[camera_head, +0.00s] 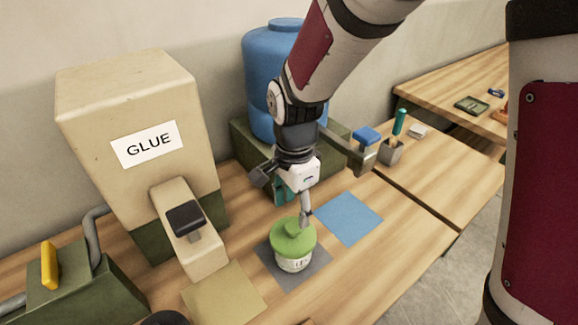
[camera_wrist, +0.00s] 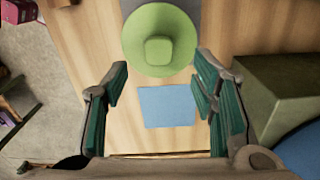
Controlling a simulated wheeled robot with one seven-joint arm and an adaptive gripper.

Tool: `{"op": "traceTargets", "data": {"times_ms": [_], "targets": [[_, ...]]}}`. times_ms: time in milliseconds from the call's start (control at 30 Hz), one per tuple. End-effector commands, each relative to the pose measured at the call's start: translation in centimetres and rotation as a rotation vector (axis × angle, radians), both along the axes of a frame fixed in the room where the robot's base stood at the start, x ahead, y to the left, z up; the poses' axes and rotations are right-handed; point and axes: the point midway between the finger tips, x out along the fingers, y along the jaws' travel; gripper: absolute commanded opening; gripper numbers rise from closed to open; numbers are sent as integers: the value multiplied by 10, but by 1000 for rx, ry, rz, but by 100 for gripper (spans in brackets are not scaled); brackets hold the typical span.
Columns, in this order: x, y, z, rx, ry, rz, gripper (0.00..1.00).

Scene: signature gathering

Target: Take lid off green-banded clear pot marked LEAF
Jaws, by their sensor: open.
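The clear pot (camera_head: 293,264) has a green band and dark lettering that is only partly readable. It stands on a grey mat (camera_head: 318,258). Its green lid (camera_head: 283,236) is on top, with a raised knob. In the wrist view the round lid (camera_wrist: 132,40) and its squarish knob (camera_wrist: 158,50) show at the top middle. My gripper (camera_head: 295,206) is open just above and behind the pot, tipped downward. In the wrist view its teal-padded fingers (camera_wrist: 158,82) are spread apart and empty, with the knob beyond the tips. One fingertip overlaps the lid in the head view; I cannot tell whether it touches.
A blue mat (camera_head: 348,218) lies right of the pot, and a tan mat (camera_head: 225,295) lies left. The GLUE dispenser (camera_head: 140,150) stands left. A blue tank (camera_head: 262,75) is behind my arm. A grey holder (camera_head: 390,152) stands further right. Front-right tabletop is clear.

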Motion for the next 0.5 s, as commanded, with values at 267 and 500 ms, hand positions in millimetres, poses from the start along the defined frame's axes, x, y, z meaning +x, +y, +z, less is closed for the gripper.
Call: {"op": "traceTargets", "data": {"times_ms": [267,500], "targets": [[-1,0,-23,1,0,0,52],[-3,-1,-55,-2,3,0,52]]}}
